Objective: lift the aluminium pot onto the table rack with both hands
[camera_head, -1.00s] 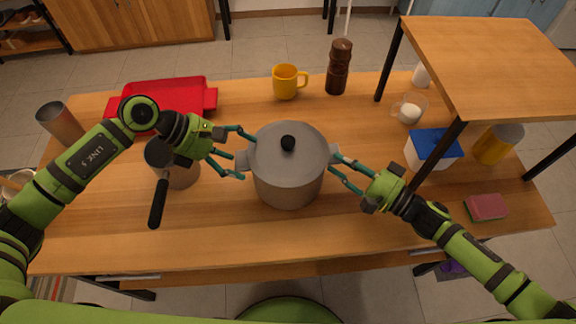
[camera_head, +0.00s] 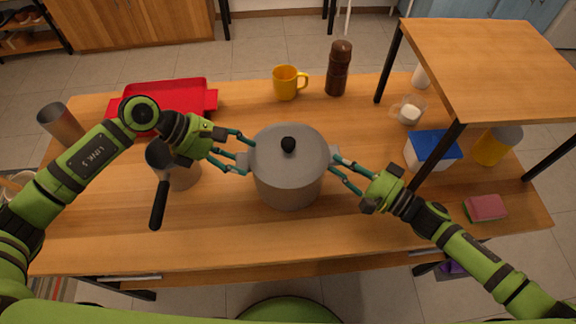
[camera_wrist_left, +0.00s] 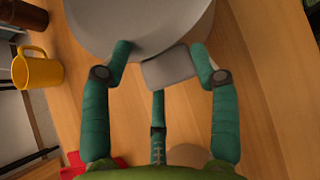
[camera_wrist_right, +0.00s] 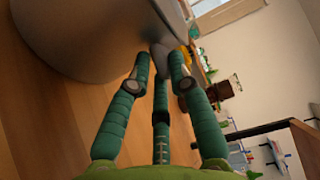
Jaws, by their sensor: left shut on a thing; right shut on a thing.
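The aluminium pot (camera_head: 288,180) is grey with a lid and a black knob. It stands near the middle of the table, and its body also shows in the left wrist view (camera_wrist_left: 140,22) and the right wrist view (camera_wrist_right: 85,40). My left gripper (camera_head: 246,155) is shut on the pot's left handle (camera_wrist_left: 170,66). My right gripper (camera_head: 337,170) is shut on the pot's right handle (camera_wrist_right: 160,58), which the fingers partly hide. The table rack (camera_head: 490,65) is a raised wooden shelf on black legs at the right. Its top is bare.
A grey saucepan (camera_head: 183,177) with a black handle sits beside my left gripper. A red tray (camera_head: 182,94), a yellow mug (camera_head: 286,82) and a brown pepper mill (camera_head: 339,68) stand behind. A blue-lidded container (camera_head: 432,148) and a pink sponge (camera_head: 486,207) lie to the right.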

